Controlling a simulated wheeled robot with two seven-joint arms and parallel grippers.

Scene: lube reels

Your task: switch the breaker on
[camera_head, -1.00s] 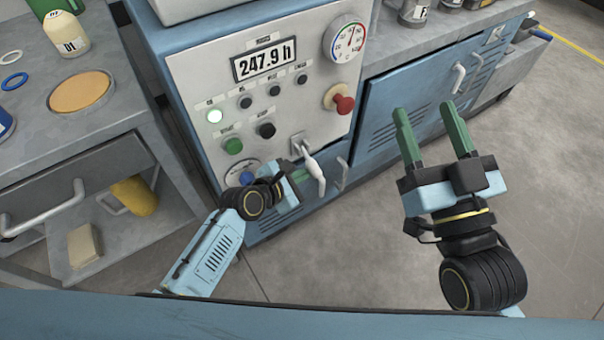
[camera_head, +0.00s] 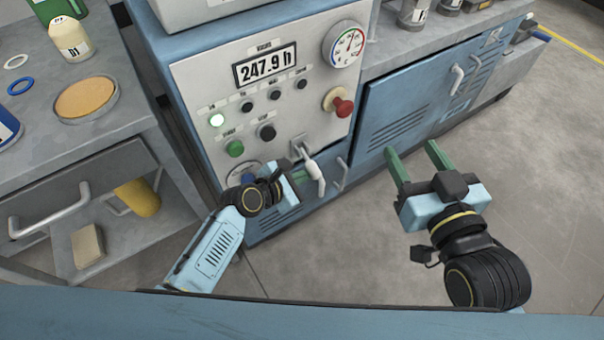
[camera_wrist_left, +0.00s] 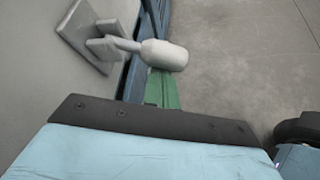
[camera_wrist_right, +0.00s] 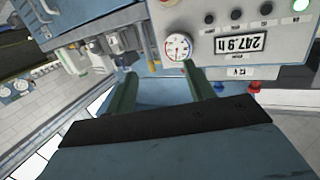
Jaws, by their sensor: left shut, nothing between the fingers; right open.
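The breaker is a lever with a white handle (camera_head: 314,168) on a plate low on the grey control panel (camera_head: 320,110). The handle points outward and down from its plate in the head view. My left gripper (camera_head: 300,178) is shut and empty, right beside and below the handle. In the left wrist view the shut green fingers (camera_wrist_left: 162,90) lie just under the handle (camera_wrist_left: 165,55) and partly behind it; I cannot tell whether they touch. My right gripper (camera_head: 411,149) is open and empty in front of the blue cabinet door, away from the breaker.
The panel also has a lit lamp (camera_head: 217,120), a green button (camera_head: 235,148), a red knob (camera_head: 343,106), a gauge (camera_head: 343,45) and a display reading 247.9 h (camera_head: 265,65). A workbench (camera_head: 75,135) stands left. The floor at right is clear.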

